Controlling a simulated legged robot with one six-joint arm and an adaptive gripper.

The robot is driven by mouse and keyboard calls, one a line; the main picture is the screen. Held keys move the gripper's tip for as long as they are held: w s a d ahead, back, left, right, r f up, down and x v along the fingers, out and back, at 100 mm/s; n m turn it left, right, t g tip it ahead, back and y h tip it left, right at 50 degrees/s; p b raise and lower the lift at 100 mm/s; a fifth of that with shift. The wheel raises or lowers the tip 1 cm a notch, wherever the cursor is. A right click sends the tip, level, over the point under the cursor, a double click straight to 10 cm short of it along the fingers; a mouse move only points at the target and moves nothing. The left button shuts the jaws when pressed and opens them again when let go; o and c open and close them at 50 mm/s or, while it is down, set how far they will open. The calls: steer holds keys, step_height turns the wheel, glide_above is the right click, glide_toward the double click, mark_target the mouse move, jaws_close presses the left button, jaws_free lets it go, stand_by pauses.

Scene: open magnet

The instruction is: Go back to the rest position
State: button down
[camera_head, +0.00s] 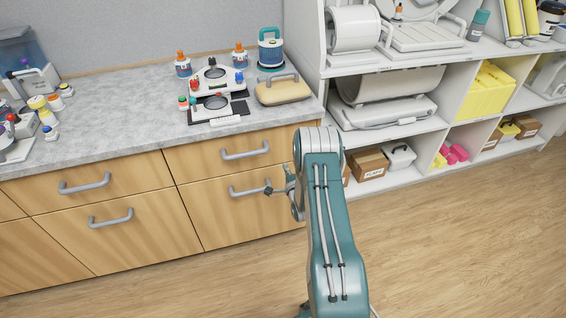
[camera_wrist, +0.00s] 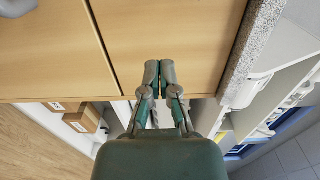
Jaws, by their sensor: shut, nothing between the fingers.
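My gripper (camera_wrist: 159,72) is shut and empty in the wrist view, with its two fingertips together in front of the wooden drawer fronts (camera_wrist: 165,30). In the head view my teal arm rises from the bottom and bends at the top. A small dark part of my gripper (camera_head: 270,190) shows left of the arm, in front of the lower drawer near its grey handle (camera_head: 238,192). The rest of the gripper is hidden behind the arm in that view. I cannot tell the exact gap between fingertips and drawer.
The grey counter (camera_head: 120,110) holds a white device (camera_head: 215,80), several bottles and a beige-lidded case (camera_head: 283,90). White shelves (camera_head: 390,175) with boxes and yellow bins stand at the right. The wooden floor (camera_head: 450,240) at the lower right is clear.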

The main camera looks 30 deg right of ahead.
steer(key=v, duration=0.4)
steer(key=w+a+r+n+g+y, duration=0.1)
steer(key=w+a+r+n, duration=0.15)
steer(key=r, duration=0.45)
steer(key=w+a+r+n+g, duration=0.2)
steer(key=r+n, duration=0.1)
steer(key=r, duration=0.4)
steer(key=s+a+r+n+g+y, duration=0.1)
steer(key=s+a+r+n+g, duration=0.2)
steer(key=r, duration=0.4)
steer(key=s+a+r+n, duration=0.2)
steer(key=a+r, duration=0.4)
steer(key=r, duration=0.1)
steer(key=s+a+r+n+g+y, duration=0.1)
steer(key=s+a+r+n+g, duration=0.1)
steer(key=s, duration=0.8)
steer(key=s+a+r+n+g+y, duration=0.1)
steer(key=s+a+n, duration=0.4)
steer(key=s, duration=0.5)
steer(key=s+a+r+n+g+y, duration=0.1)
steer(key=s+a+r, duration=0.4)
steer(key=s, duration=0.5)
steer(key=a+n+g, duration=0.1)
steer(key=n, duration=0.1)
steer(key=shift+n+g, duration=0.35)
steer(key=shift+g, duration=0.05)
